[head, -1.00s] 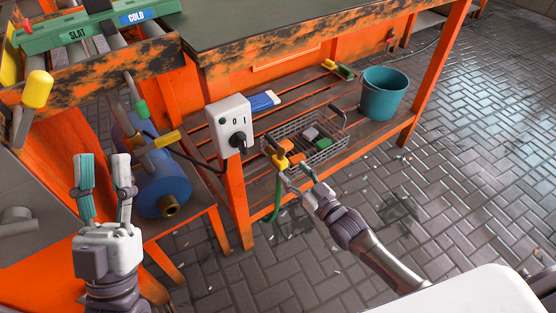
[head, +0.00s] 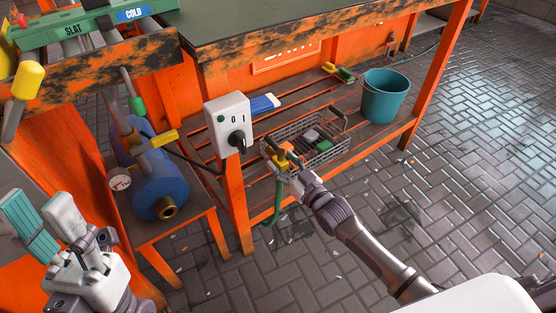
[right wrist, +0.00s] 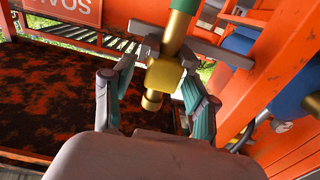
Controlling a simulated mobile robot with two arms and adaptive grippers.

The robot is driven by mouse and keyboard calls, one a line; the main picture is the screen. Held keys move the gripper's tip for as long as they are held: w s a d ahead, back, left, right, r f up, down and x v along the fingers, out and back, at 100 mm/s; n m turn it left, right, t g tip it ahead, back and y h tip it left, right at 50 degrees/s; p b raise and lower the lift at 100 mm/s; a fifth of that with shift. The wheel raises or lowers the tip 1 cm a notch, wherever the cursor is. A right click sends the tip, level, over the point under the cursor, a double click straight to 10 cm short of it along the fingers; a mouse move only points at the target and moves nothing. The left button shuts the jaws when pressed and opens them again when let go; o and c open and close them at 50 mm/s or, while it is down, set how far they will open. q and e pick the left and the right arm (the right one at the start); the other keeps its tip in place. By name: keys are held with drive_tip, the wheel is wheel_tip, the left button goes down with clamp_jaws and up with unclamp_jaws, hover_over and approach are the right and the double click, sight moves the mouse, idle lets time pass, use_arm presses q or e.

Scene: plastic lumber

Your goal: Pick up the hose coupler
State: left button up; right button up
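The hose coupler, a yellow-brass fitting (head: 281,157), is at the front of the lower shelf, by the wire basket's left end. A green hose (head: 277,195) hangs below it. In the right wrist view the coupler's yellow body (right wrist: 163,76) and brass end show between my right gripper's fingers (right wrist: 158,92). Gaps show on both sides, so this gripper is open around the coupler. In the head view my right gripper (head: 284,167) is at the coupler, its tips partly hidden. My left gripper (head: 42,208) is open and empty at the lower left, away from the coupler.
A wire basket (head: 341,150) with several small blocks is just beyond the coupler. A white switch box (head: 230,124) is on the orange post to its left. A teal bucket (head: 384,97) stands right on the shelf. A blue tank (head: 157,180) is left. The brick floor at right is clear.

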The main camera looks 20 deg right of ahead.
clamp_jaws()
drive_tip(key=shift+r, duration=0.1)
